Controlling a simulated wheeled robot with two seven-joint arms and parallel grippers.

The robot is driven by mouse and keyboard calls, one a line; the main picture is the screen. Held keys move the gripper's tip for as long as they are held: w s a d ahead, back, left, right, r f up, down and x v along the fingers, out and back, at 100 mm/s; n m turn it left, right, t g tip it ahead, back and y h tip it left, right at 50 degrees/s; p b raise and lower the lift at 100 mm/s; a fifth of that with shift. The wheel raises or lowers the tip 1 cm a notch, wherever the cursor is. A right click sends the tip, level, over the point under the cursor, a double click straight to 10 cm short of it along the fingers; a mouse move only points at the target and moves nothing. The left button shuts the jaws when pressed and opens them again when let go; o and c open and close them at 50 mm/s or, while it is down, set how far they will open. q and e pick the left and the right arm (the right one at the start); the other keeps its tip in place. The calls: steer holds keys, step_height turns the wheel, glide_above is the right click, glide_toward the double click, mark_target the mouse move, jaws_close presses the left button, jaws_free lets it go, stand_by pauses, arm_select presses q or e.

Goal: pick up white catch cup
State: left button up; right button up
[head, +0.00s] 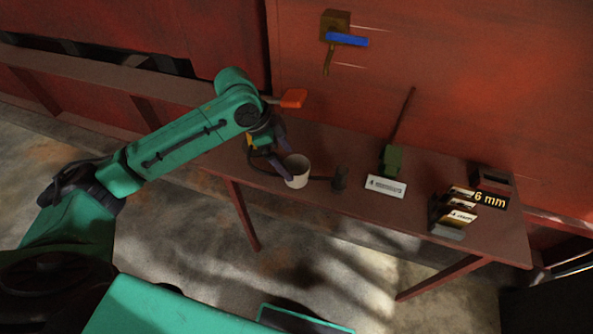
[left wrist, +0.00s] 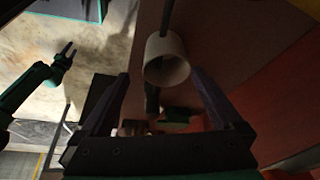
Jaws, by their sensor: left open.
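The white catch cup (head: 298,172) stands upright near the front edge of the brown table, left of its middle. My left gripper (head: 284,158) is at the cup from the left, its jaws open. In the left wrist view the cup (left wrist: 166,60) shows between the tips of the two spread fingers (left wrist: 162,76), with no clear grip on it. I cannot tell whether either finger touches it. My right gripper (left wrist: 66,55) shows small at the left of the left wrist view, away from the table, with its fingers apart.
On the table (head: 330,205), a dark small object (head: 340,178) stands right of the cup. Farther right are a white label (head: 385,187), a green block with a rod (head: 391,158) and a stand of cards (head: 455,212). An orange object (head: 293,98) is behind my left wrist.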

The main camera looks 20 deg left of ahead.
mark_target(296, 171)
arm_select(q)
steer(key=x, duration=0.7)
steer(key=shift+w+a+f+p, duration=0.1)
steer(key=shift+w+a+p, duration=0.1)
steer(key=shift+w+p, duration=0.15)
steer(key=shift+f, duration=0.2)
steer(key=shift+c, duration=0.9)
steer(key=c, duration=1)
arm_select(e)
steer(key=shift+w+r, duration=0.25)
steer(key=shift+w, duration=0.35)
steer(key=shift+w+r, duration=0.25)
steer(key=shift+w, duration=0.3)
